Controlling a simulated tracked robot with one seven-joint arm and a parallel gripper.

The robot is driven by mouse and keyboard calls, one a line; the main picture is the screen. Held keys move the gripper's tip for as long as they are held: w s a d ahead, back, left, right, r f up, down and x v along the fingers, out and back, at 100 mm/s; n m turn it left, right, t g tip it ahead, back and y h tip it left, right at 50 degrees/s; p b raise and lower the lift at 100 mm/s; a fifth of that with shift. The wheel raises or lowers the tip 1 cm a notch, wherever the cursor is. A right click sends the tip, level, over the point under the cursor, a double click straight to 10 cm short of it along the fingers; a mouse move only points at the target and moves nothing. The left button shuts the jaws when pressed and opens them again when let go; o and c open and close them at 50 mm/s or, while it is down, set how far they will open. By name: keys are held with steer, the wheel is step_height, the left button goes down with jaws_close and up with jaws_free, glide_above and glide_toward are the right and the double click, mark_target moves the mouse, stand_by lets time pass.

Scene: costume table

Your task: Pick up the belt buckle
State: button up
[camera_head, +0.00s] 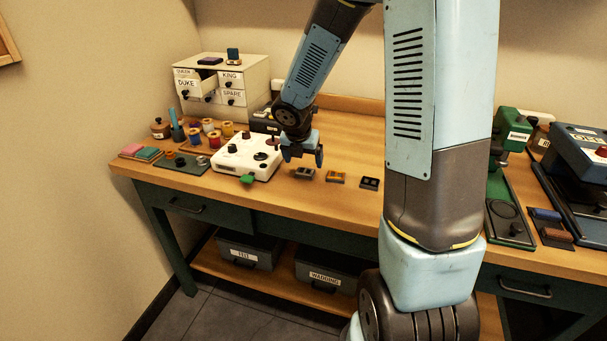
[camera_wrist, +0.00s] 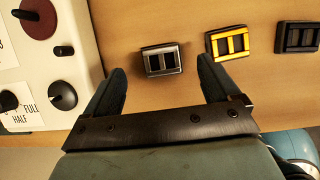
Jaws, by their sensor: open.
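Three belt buckles lie in a row on the wooden table, and the task's words do not tell them apart. The steel-grey buckle (camera_head: 305,173) is leftmost; it also shows in the wrist view (camera_wrist: 162,60). The yellow buckle (camera_head: 335,177) is in the middle and shows in the wrist view (camera_wrist: 229,43) too. The black buckle (camera_head: 369,183) is rightmost, also at right in the wrist view (camera_wrist: 299,37). My gripper (camera_head: 303,158) is open and empty above the row, nearest the grey buckle. In the wrist view, the grey buckle appears between and just ahead of the fingertips (camera_wrist: 160,76).
A white control box (camera_head: 240,153) with knobs and a green tab stands close left of my gripper. Thread spools (camera_head: 214,139) and a drawer cabinet (camera_head: 245,80) are farther left. Green machines (camera_head: 510,130) stand at right. The table's front edge is close to the buckles.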

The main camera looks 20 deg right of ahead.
mark_target(306, 169)
steer(key=shift+x, duration=2.3)
steer(key=shift+s, duration=0.1)
steer(key=c, duration=1.2)
